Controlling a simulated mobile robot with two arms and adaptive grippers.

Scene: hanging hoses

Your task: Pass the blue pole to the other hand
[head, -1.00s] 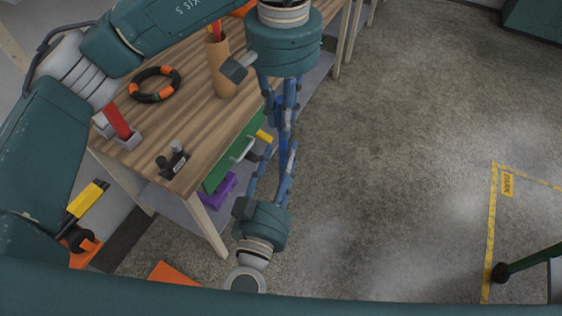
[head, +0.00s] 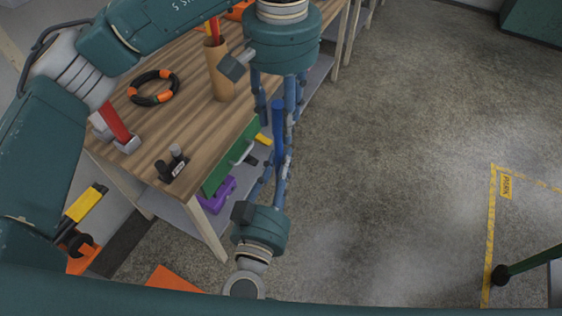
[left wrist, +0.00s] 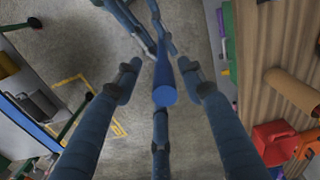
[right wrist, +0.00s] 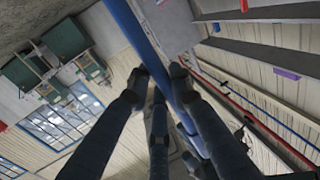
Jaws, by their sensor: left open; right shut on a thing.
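The blue pole (head: 278,128) stands roughly upright between my two grippers, beside the workbench. My left gripper (head: 276,115) is above, pointing down, with its fingers open and spread around the pole's upper end. In the left wrist view the pole's round end (left wrist: 164,95) faces the camera between the open fingers, apparently clear of them. My right gripper (head: 277,167) is below, pointing up, shut on the pole's lower part. In the right wrist view the pole (right wrist: 140,38) runs up past the right fingertips (right wrist: 160,76). Fingers partly hide its lower part.
The concrete floor (head: 400,130) to the right is mostly clear.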

